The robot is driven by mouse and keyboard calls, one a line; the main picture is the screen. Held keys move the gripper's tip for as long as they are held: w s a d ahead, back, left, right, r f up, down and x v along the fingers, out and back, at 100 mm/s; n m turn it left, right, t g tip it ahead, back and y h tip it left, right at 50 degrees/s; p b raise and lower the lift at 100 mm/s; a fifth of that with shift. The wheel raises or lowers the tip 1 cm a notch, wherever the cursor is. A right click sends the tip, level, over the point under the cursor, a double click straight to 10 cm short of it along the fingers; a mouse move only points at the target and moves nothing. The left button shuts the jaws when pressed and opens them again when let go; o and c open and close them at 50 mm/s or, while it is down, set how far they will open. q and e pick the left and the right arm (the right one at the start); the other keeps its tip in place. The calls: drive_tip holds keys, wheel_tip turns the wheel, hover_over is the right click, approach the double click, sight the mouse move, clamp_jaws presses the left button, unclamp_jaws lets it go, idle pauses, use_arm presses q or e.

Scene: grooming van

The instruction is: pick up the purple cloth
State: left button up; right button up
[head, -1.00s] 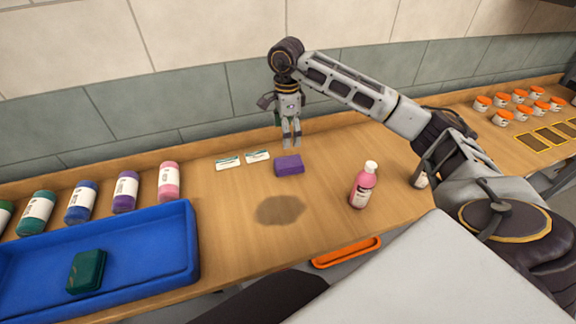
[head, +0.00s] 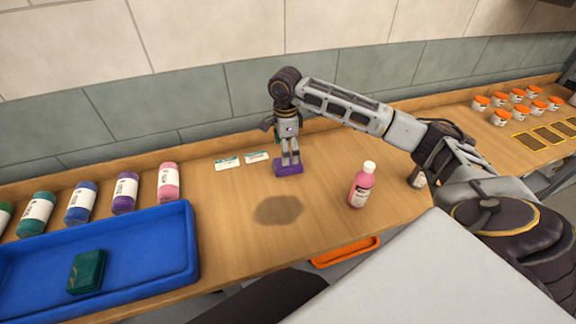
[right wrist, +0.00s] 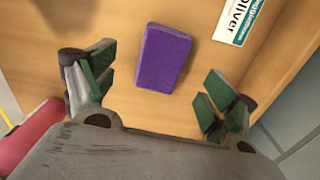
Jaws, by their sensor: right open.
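The purple cloth (head: 288,169) is a folded block lying on the wooden counter, near the wall. My right gripper (head: 290,160) points down right over it in the head view and hides part of its top. In the right wrist view the purple cloth (right wrist: 164,58) lies ahead of and between the two green-padded fingers of my right gripper (right wrist: 158,96). The fingers are wide apart, with nothing held between them. I cannot tell whether the fingertips touch the counter. My left gripper is not in view.
Two white name cards (head: 227,164) (head: 257,157) lie left of the cloth. A pink bottle (head: 362,186) stands to the right. A dark wet patch (head: 279,210) is in front. A blue tray (head: 150,283) holds a green block (head: 87,271). Rolled towels line the back left.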

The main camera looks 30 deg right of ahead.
drive_tip(key=shift+f, duration=0.7)
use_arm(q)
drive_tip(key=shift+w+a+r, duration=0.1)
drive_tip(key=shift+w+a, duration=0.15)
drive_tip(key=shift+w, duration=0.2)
use_arm(e)
drive_tip(key=shift+f, duration=0.15)
drive_tip(key=shift+a+f+p, duration=0.1)
drive_tip(key=shift+f+p, duration=0.2)
drive_tip(key=shift+f, duration=0.5)
drive_tip(key=shift+w+f, duration=0.2)
drive_tip(key=shift+f, duration=1.55)
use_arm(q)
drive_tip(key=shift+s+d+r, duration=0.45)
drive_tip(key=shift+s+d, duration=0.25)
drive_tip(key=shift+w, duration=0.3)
